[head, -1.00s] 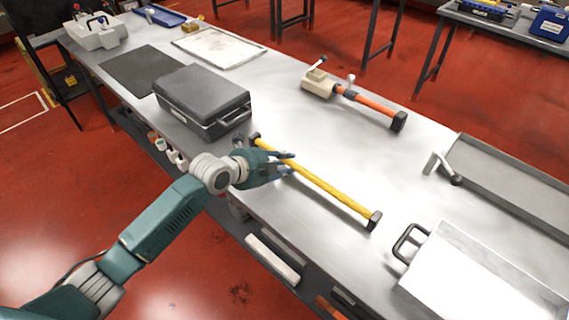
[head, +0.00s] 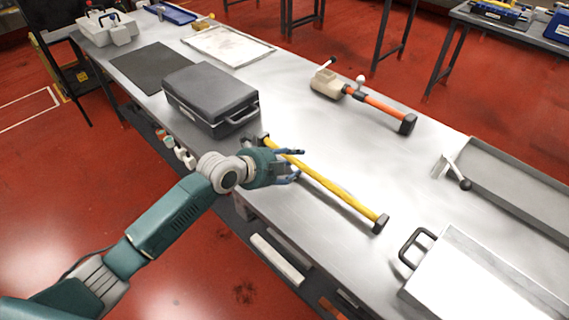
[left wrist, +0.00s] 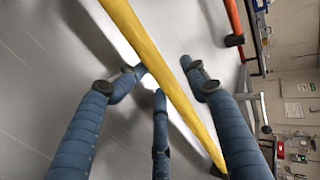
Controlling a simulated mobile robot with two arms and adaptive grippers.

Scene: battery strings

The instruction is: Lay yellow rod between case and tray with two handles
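The yellow rod (head: 333,187) with dark end caps lies slantwise on the metal table, between the dark case (head: 210,95) and the silver tray (head: 470,275) at the lower right. One black handle of this tray shows; its far side is cut off by the frame. My left gripper (head: 293,166) is at the case end of the rod, its fingers spread. In the left wrist view, the yellow rod (left wrist: 160,70) passes between the spread fingers (left wrist: 165,80), which do not close on it. The right gripper is not in view.
An orange-handled tool (head: 370,98) lies beyond the rod. A long grey tray (head: 520,190) with a lever beside it is at the right. A dark mat (head: 155,65) and a framed white panel (head: 228,46) lie behind the case. The table's middle is clear.

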